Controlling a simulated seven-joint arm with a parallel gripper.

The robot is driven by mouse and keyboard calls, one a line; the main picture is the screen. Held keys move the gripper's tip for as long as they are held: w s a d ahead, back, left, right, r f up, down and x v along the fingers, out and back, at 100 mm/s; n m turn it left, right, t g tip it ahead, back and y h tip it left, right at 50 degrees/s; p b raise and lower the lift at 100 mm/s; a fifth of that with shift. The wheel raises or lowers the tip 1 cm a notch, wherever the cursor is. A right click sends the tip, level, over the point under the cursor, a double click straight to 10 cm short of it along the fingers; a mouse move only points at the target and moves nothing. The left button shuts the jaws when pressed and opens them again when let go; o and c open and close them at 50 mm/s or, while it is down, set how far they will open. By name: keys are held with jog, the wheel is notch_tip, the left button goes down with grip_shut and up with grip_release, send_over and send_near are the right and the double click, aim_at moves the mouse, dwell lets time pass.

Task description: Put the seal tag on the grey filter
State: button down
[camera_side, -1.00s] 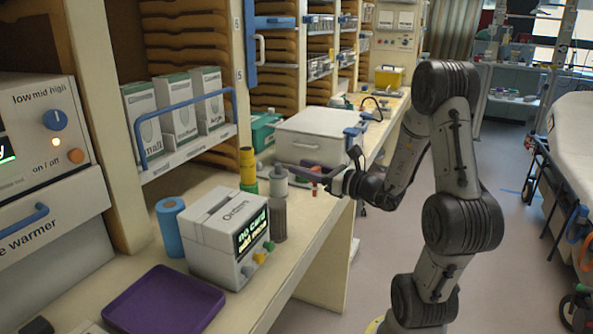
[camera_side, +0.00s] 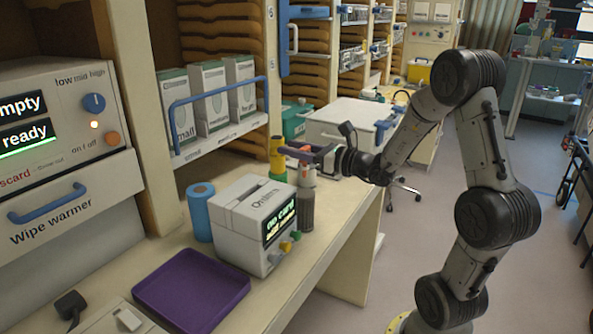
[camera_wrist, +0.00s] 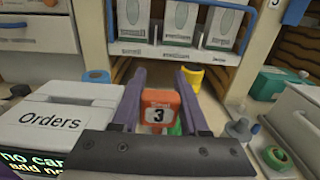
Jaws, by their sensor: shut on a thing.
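My gripper (camera_side: 292,152) has purple fingers and is shut on an orange-red tag marked 3 (camera_wrist: 160,108), which I take as the seal tag. In the side view the tag shows only as a small orange patch between the fingers. A ribbed dark grey cylinder (camera_side: 307,210), likely the grey filter, stands upright on the counter below my gripper. The grey cylinder is hidden in the wrist view.
A yellow and green cylinder (camera_side: 278,160) stands close by my fingers. The white Orders box (camera_side: 250,225) is nearer the camera, with a blue roll (camera_side: 200,212) and an empty purple tray (camera_side: 190,290). A white case (camera_side: 345,122) stands farther back.

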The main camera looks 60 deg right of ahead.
aim_at(303, 166)
jog(key=shift+f, duration=2.1)
jog(key=shift+f, duration=0.15)
jog(key=shift+c, duration=2.1)
grip_release()
